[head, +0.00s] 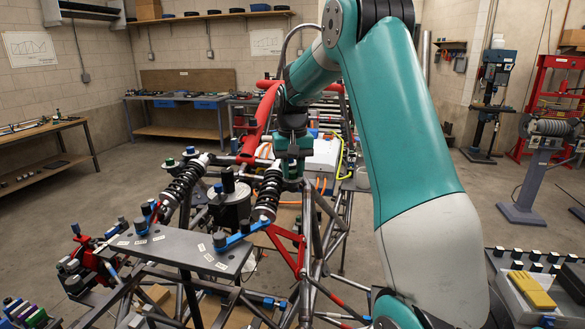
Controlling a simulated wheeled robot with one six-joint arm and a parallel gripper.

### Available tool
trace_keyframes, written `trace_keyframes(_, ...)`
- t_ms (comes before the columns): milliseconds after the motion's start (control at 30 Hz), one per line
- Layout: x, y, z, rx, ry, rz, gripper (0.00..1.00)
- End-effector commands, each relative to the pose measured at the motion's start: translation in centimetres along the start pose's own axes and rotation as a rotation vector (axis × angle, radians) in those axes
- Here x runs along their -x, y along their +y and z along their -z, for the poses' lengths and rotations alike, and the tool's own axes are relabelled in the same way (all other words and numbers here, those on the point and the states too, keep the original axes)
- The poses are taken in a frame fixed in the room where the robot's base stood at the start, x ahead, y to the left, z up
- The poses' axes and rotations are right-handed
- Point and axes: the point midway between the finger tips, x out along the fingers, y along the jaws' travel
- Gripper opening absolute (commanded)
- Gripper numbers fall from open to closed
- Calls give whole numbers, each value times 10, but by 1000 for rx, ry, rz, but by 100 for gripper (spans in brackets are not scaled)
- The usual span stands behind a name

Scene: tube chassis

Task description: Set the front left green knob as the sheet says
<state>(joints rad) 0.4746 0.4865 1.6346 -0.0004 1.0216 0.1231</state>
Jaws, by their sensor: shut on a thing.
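My gripper (292,180) points down at the top of the right-hand coil-over shock (268,193) at the chassis front. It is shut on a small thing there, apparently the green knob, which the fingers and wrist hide. The knob's setting cannot be seen. The matching left-hand shock (184,184) has a dark green knob (170,162) and another small knob (190,150) near its top. A sheet with a line drawing (32,48) hangs on the left wall and another (267,42) on the back wall. Their writing is too small to read.
The tube chassis (345,215) fills the middle, with red arms, blue fittings and a grey labelled plate (180,246) in front. A yellow cable (342,160) runs behind my gripper. Workbenches line the walls; open floor lies left.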

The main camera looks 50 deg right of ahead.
Motion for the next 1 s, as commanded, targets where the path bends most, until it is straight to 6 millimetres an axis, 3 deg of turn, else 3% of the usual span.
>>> trace_keyframes(500,2,0,1,-351,5,1,3)
trace_keyframes(1000,2,0,1,-424,7,1,3)
